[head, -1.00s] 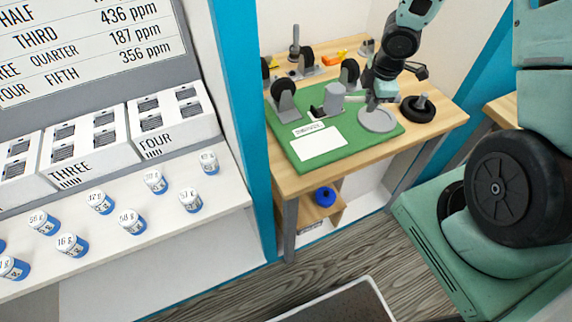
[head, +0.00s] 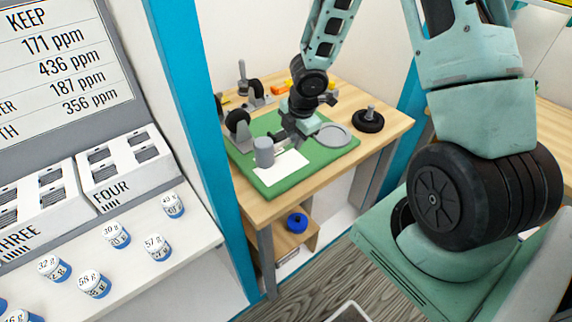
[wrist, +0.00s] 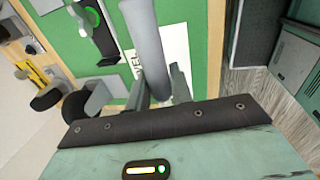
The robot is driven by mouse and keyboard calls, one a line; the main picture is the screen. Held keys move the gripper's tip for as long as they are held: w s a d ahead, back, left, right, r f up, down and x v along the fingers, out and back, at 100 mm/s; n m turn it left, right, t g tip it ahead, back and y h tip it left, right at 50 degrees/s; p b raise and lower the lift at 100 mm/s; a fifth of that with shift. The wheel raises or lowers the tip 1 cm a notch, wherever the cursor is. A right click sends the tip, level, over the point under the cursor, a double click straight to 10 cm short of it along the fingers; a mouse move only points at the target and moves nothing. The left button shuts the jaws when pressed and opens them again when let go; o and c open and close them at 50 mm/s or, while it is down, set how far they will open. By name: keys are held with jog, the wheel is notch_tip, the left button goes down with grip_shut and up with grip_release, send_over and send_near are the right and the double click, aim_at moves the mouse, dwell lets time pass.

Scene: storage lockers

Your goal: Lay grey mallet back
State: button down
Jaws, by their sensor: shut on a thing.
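My gripper (head: 284,141) is shut on the grey mallet (head: 264,152) and holds it over the front left part of the green mat (head: 278,187) in the head view. The mallet's cylindrical head points left of my gripper. In the wrist view the grey mallet (wrist: 144,35) runs up from between my fingers (wrist: 160,88). A white card (head: 284,167) lies on the mat below. I cannot tell whether the mallet touches the mat. A flat grey disc (head: 333,135) lies on the mat, right of my gripper.
The mat lies on a wooden table (head: 385,128). A black wheel-like thing (head: 368,121) stands at the right; black-and-grey stands (head: 238,125) are at the left. A blue post (head: 195,130) rises beside the table. A blue round thing (head: 297,222) sits on the shelf below.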

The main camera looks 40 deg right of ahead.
aim_at(293, 161)
jog(key=shift+f+b, duration=2)
jog(key=shift+f, duration=0.85)
jog(key=shift+f+b, duration=0.3)
jog(key=c, duration=1.2)
grip_release()
jog(key=shift+c, duration=0.2)
jog(key=shift+s, duration=0.1)
